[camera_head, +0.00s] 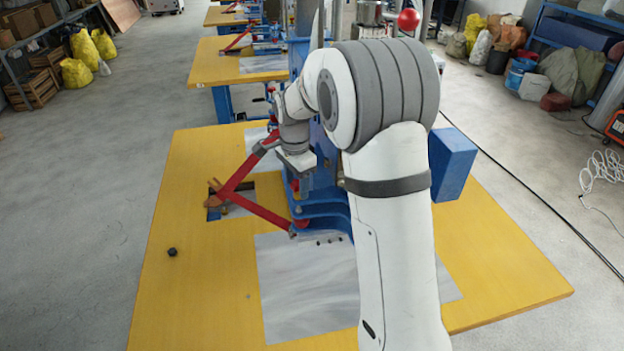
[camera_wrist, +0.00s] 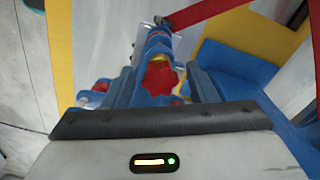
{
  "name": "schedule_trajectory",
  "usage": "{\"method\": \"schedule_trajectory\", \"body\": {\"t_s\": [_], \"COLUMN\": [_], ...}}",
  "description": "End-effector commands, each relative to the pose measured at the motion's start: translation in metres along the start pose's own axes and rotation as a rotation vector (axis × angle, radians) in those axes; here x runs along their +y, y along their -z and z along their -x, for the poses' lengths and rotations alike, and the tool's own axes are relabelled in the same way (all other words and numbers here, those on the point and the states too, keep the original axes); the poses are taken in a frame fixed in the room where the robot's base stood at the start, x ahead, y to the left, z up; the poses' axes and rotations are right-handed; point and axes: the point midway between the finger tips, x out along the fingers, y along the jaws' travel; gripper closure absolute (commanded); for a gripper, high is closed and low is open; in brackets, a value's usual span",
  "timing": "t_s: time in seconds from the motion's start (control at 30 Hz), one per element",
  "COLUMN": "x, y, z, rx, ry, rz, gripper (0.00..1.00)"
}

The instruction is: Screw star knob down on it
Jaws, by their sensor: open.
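A red star-shaped knob (camera_wrist: 160,77) shows in the wrist view between the two fingers of my gripper (camera_wrist: 162,70). The fingers stand on either side of it, open; I cannot tell whether either touches it. A blue cylindrical part (camera_wrist: 157,43) with a brass-coloured bit lies just beyond the knob; how the two are joined is not clear. In the head view my gripper (camera_head: 302,180) points down beside the blue machine (camera_head: 325,207) on the yellow table, and the knob cannot be made out clearly there.
A red V-shaped lever frame (camera_head: 262,208) reaches left over the yellow table (camera_head: 190,300). A grey metal sheet (camera_head: 305,290) lies at the front. A small black piece (camera_head: 172,252) sits on the bare left side. A blue box (camera_head: 452,165) stands right of my arm.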

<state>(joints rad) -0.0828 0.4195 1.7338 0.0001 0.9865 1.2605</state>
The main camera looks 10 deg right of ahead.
Motion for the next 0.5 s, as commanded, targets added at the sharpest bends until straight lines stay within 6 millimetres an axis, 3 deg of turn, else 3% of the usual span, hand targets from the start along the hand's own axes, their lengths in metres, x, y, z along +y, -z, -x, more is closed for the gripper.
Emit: {"method": "schedule_trajectory", "body": {"t_s": [0.17, 0.5], "x": [0.0005, 0.0015], "y": [0.0001, 0.0013], "z": [-0.0006, -0.0010], "rx": [-0.001, -0.001], "ry": [-0.001, -0.001], "rz": [0.097, 0.559], "gripper": [0.48, 0.48]}}
